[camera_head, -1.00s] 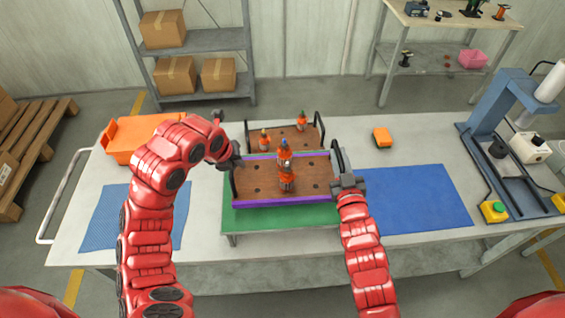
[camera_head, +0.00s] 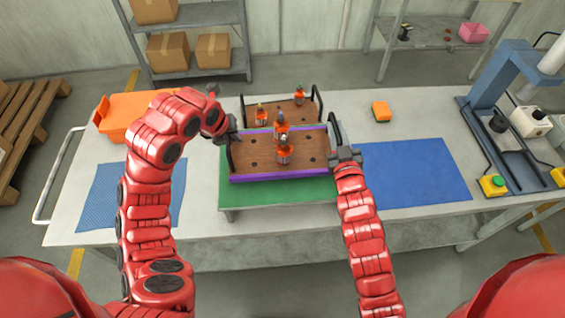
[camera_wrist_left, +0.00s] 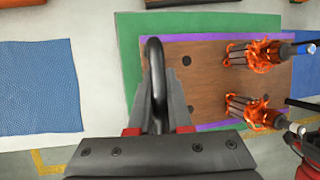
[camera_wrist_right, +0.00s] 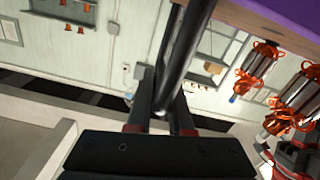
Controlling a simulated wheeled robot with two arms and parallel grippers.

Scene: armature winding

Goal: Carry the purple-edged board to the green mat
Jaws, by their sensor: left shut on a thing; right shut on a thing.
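The purple-edged board (camera_head: 248,166) is brown with a black handle at each end and carries two orange-and-grey armatures (camera_head: 284,155). It is over the green mat (camera_head: 285,193), whose front strip shows; I cannot tell if it touches the mat. My left gripper (camera_head: 232,137) is shut on the board's left handle, also seen in the left wrist view (camera_wrist_left: 157,75). My right gripper (camera_head: 343,154) is shut on its right handle, a dark bar in the right wrist view (camera_wrist_right: 185,60). The left wrist view shows green mat (camera_wrist_left: 130,60) beyond the board's edges.
A second brown board (camera_head: 290,108) with armatures stands close behind. Blue mats lie left (camera_head: 105,190) and right (camera_head: 415,190). An orange bin (camera_head: 125,112) is at back left, an orange-yellow block (camera_head: 381,111) at back right, a blue press (camera_head: 500,85) far right.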

